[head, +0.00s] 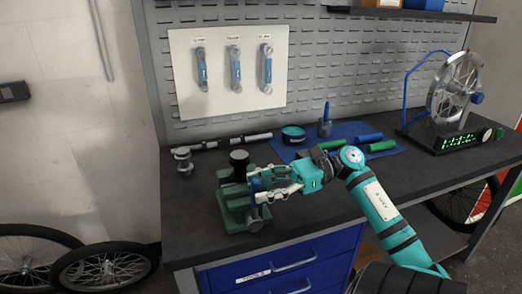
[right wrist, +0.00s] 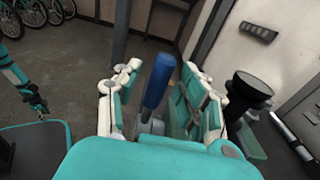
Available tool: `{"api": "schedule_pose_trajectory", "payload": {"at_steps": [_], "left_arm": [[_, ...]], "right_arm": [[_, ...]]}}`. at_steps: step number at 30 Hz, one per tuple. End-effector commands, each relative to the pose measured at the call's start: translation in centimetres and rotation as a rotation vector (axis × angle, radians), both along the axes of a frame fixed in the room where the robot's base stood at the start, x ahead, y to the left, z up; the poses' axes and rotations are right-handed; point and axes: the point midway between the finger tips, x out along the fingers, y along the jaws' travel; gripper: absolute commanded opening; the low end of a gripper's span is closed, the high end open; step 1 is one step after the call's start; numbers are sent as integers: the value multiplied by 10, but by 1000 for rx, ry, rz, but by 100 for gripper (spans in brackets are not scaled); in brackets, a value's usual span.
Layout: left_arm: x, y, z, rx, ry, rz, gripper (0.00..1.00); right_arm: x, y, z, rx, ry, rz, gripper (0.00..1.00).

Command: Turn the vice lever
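The green vice (head: 232,207) stands on the dark bench near its front left edge, with a black round top (head: 239,157). Its lever has a blue handle (right wrist: 158,80), which stands up between the fingers of my right gripper (right wrist: 157,97) in the right wrist view. The fingers are apart, with a gap on each side of the handle. In the head view my right gripper (head: 259,188) is at the vice's right side and partly hides the lever. My left gripper is outside the head view; a small teal arm end (right wrist: 38,105) at the wrist view's left looks like mine, its fingers unclear.
A blue mat (head: 345,132) with green and blue grips lies behind my right arm. A wheel stand (head: 445,125) is at the back right. Tools hang on a white panel (head: 225,99). Wheels (head: 105,266) lean below left.

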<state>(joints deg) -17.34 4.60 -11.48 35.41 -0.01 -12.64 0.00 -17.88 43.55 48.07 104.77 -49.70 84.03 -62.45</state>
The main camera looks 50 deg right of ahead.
Motion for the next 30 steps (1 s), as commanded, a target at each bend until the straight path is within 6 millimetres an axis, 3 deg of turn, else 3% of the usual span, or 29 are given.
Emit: {"api": "schedule_pose_trajectory", "payload": {"at_steps": [11, 24, 30], "left_arm": [[4, 1, 0, 0, -7, 1, 40], [3, 0, 0, 0, -5, 1, 40], [3, 0, 0, -1, -5, 1, 40]], "right_arm": [[-4, -6, 0, -2, 0, 1, 44], [-49, -79, 7, -1, 0, -2, 44], [-61, -99, 8, -2, 0, -1, 44]]}}
